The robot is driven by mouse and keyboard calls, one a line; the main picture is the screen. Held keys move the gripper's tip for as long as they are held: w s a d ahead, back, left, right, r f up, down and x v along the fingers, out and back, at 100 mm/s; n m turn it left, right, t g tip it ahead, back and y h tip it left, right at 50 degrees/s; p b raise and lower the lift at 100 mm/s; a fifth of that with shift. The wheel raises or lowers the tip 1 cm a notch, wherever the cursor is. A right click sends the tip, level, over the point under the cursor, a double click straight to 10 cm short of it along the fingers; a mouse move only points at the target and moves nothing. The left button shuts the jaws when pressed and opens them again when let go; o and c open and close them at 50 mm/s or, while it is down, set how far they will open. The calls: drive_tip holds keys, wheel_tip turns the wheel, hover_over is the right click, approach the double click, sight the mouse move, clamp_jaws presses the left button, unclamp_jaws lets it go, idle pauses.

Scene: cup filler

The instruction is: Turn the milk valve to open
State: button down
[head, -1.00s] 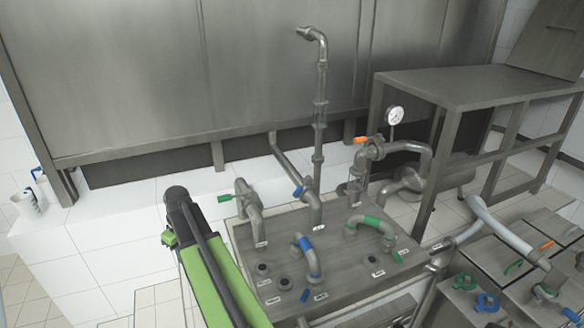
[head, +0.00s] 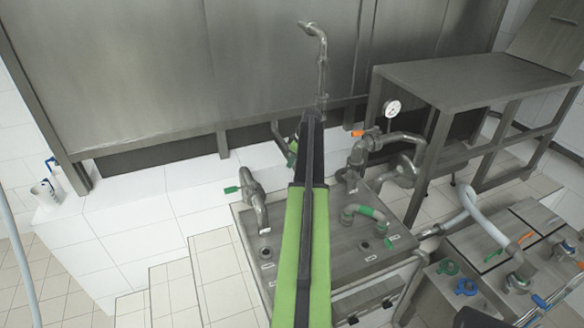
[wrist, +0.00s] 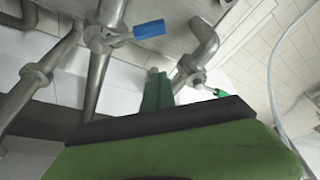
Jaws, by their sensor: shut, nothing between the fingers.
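Several valves with coloured lever handles stand on the steel filler block; their labels are too small to read, so I cannot tell which is milk. One pipe at the left has a green handle (head: 231,190); it also shows in the wrist view (wrist: 217,93). A blue handle (wrist: 148,29) sits on an upright pipe in the wrist view; my arm hides it in the head view. An orange handle (head: 358,133) is on the pipe to the right. My gripper (wrist: 157,88) is shut and empty, its green fingers between the blue and green handles, touching neither that I can see.
A steel table (head: 470,80) is at the right, with a hose (head: 478,215) below.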

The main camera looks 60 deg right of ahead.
drive_tip(key=b+x, duration=0.7)
drive_tip(key=x, duration=0.2)
drive_tip(key=s, duration=0.4)
drive_tip(key=shift+s+d+r+p, duration=0.2)
drive_tip(key=shift+r+p, duration=0.1)
drive_tip(key=shift+r, duration=0.1)
